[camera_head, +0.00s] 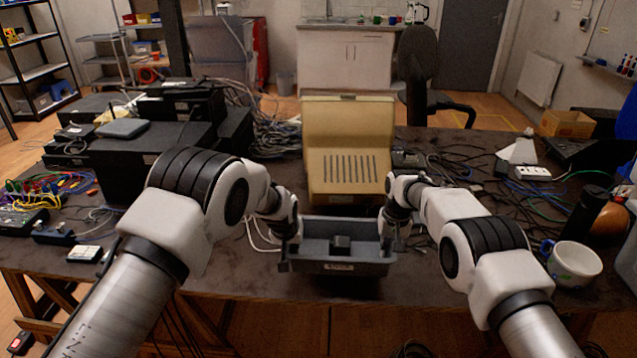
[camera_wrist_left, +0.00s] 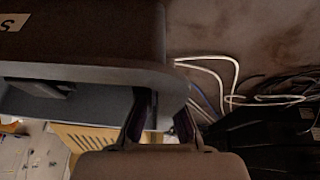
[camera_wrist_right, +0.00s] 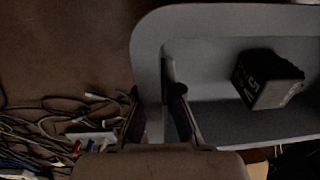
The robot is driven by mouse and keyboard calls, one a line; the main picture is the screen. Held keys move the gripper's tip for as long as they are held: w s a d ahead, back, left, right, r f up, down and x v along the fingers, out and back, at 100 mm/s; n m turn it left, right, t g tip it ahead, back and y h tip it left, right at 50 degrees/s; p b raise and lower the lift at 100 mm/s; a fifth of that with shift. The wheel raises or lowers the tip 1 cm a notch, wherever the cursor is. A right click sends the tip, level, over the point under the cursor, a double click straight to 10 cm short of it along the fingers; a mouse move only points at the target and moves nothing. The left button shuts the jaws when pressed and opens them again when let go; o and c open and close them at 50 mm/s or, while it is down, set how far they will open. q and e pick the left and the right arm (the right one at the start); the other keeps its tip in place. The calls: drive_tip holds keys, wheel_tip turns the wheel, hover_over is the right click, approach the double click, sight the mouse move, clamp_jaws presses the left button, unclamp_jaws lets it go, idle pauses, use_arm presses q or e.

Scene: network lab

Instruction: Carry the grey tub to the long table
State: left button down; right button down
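The grey tub (camera_head: 338,267) is at the front of the dark table, in the middle of the head view, level, with a small black box (camera_head: 341,245) inside. My left gripper (camera_head: 287,243) is at its left end. In the left wrist view its fingers (camera_wrist_left: 162,115) straddle the tub's end wall (camera_wrist_left: 172,90) and look closed on it. My right gripper (camera_head: 389,238) is at the right end. In the right wrist view its fingers (camera_wrist_right: 157,108) lie either side of the wall (camera_wrist_right: 149,65), seemingly closed on it. I cannot tell whether the tub touches the table.
A beige case (camera_head: 347,135) stands right behind the tub. Black equipment (camera_head: 150,165) and cables fill the table's left. Cables, a white mug (camera_head: 573,264) and a dark bottle (camera_head: 586,213) are on the right. An office chair (camera_head: 422,80) stands behind the table.

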use_arm(q)
drive_tip(key=shift+f, duration=0.15)
use_arm(e)
drive_tip(key=shift+d+f, duration=0.15)
drive_tip(key=shift+f, duration=0.05)
